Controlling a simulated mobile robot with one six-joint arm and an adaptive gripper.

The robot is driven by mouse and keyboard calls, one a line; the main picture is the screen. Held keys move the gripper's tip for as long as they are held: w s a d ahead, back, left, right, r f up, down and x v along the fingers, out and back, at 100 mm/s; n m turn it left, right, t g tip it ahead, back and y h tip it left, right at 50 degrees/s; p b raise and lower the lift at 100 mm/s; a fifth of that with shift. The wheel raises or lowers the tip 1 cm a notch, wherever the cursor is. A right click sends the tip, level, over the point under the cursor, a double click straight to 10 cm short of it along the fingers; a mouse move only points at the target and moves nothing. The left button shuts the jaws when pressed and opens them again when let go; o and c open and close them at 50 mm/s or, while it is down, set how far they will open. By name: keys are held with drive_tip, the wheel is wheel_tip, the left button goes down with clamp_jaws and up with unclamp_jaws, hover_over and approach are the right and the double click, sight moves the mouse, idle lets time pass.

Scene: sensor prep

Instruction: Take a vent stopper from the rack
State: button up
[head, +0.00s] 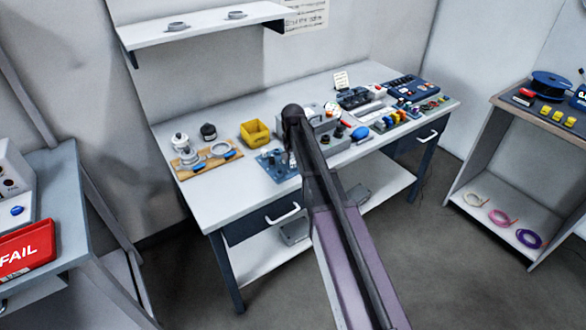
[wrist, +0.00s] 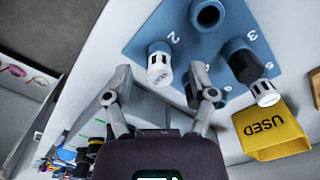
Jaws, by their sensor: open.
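The blue rack (head: 268,167) lies on the workbench in the head view, partly hidden behind my arm. In the wrist view the blue rack (wrist: 150,25) has numbered places. A white-tipped stopper (wrist: 159,72) with slots stands at the place marked 2. A second stopper, black with a white slotted end (wrist: 264,92), stands farther right. A dark round opening or piece (wrist: 208,13) shows at the top. My gripper (wrist: 161,72) is open, its fingertips on either side of the white-tipped stopper in the picture. I see no clear contact; depth is hard to judge.
A yellow bin (head: 255,133) stands close to the rack; it reads USED in the wrist view (wrist: 265,138). A wooden board (head: 208,160) with fittings lies left. Instruments and small parts crowd the bench's right side. The front left bench top is clear.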

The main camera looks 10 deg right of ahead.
drive_tip(key=shift+f, duration=0.2)
idle(0.5)
drive_tip(key=c, duration=0.8)
